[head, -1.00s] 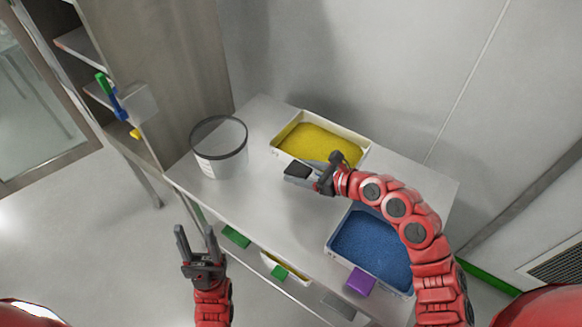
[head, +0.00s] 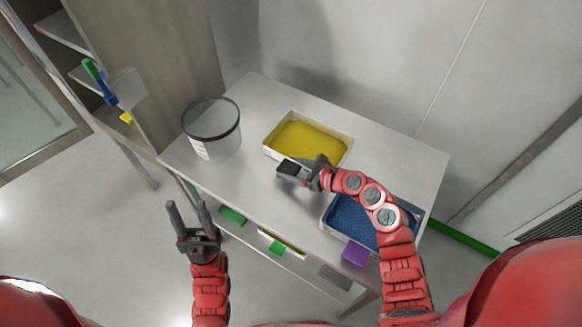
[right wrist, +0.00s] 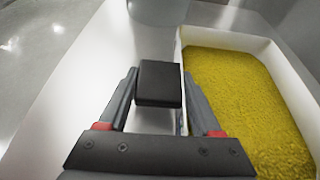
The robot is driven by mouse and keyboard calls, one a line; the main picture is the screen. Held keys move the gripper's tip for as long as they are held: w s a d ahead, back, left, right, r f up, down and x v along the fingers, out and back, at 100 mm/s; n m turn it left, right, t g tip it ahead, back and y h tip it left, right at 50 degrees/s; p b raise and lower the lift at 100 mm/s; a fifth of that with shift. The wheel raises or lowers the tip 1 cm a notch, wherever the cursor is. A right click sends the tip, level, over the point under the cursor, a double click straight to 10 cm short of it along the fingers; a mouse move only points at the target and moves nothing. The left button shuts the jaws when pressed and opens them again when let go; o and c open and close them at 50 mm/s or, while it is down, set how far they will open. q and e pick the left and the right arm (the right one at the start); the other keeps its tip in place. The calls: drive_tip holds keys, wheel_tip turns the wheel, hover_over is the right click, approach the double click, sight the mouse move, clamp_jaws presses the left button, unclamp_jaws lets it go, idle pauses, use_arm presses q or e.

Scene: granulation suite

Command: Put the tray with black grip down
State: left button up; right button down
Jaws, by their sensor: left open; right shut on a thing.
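The tray with black grip (head: 344,158) is white-walled and filled with yellow granules, toward the back of the table top. Its black grip (head: 288,167) sticks out on the near side. My right gripper (right wrist: 160,90) is shut on this grip, with a finger on either side of it in the right wrist view. The tray looks level and at or just above the table; I cannot tell whether it touches. My left gripper (head: 190,217) is open and empty, in front of the table's near left edge.
A clear bucket with dark rim (head: 212,130) stands on the table (head: 395,150), left of the tray. A blue-filled tray with purple grip (head: 355,252) lies at the near right. Green-gripped trays (head: 232,215) sit on a lower level. A cabinet stands at left.

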drive_tip(key=shift+f, duration=0.15)
drive_tip(key=shift+c, duration=0.3)
unclamp_jaws()
